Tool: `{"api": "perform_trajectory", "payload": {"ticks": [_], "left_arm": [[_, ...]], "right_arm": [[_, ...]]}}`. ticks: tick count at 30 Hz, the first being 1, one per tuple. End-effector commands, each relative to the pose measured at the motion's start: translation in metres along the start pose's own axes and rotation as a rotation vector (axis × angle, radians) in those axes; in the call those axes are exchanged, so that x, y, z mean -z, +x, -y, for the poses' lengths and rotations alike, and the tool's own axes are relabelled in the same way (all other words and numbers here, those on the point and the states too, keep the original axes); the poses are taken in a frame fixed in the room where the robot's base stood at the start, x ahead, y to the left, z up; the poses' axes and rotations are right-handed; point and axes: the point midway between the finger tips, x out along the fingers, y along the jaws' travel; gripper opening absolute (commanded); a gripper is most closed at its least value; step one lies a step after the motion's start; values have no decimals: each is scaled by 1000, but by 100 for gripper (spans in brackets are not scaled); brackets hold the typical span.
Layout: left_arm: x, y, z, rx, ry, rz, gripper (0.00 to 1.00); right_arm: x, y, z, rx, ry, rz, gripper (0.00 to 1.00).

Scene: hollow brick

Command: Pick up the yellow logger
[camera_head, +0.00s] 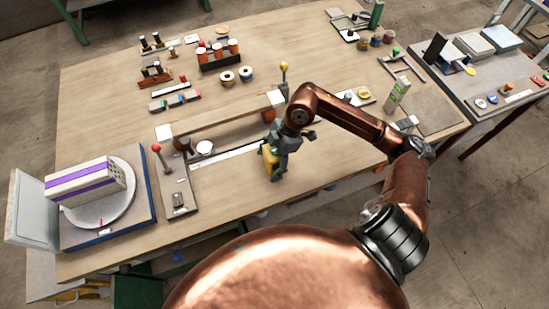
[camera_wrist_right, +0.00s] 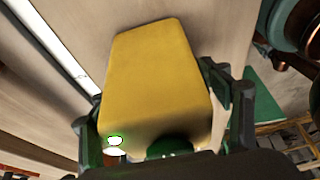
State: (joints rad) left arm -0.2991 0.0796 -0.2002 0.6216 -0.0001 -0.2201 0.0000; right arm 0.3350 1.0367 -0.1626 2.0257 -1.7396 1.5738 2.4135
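The yellow logger (camera_head: 269,160) is near the middle of the front part of the wooden table in the head view. My right gripper (camera_head: 276,168) is at it, coming from above, and covers part of it. In the right wrist view the logger (camera_wrist_right: 155,80) fills the middle, a rounded yellow block with a green part and a white spot at its near end. The two dark fingers of my right gripper (camera_wrist_right: 160,125) lie along its two sides and appear shut on it. Whether it touches the tabletop is hard to tell. My left gripper is not in view.
A raised wooden bridge piece (camera_head: 225,115) stands behind the gripper. A red-knobbed lever stand (camera_head: 177,185) is to its left. A turntable with a purple-striped block (camera_head: 85,185) is at far left. The table around the front middle (camera_head: 235,185) is clear.

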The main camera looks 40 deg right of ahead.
Motion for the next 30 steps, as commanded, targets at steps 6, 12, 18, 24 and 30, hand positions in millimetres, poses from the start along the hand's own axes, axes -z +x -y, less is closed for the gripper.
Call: {"api": "perform_trajectory", "payload": {"ticks": [6,12,18,24,30], "left_arm": [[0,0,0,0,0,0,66],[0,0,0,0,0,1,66],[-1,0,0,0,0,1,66],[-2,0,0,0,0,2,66],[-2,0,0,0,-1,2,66]], "right_arm": [[0,0,0,0,0,0,55],[0,0,0,0,0,0,42],[0,0,0,0,0,0,28],[0,0,0,0,0,-1,18],[0,-1,0,-1,0,0,18]]}}
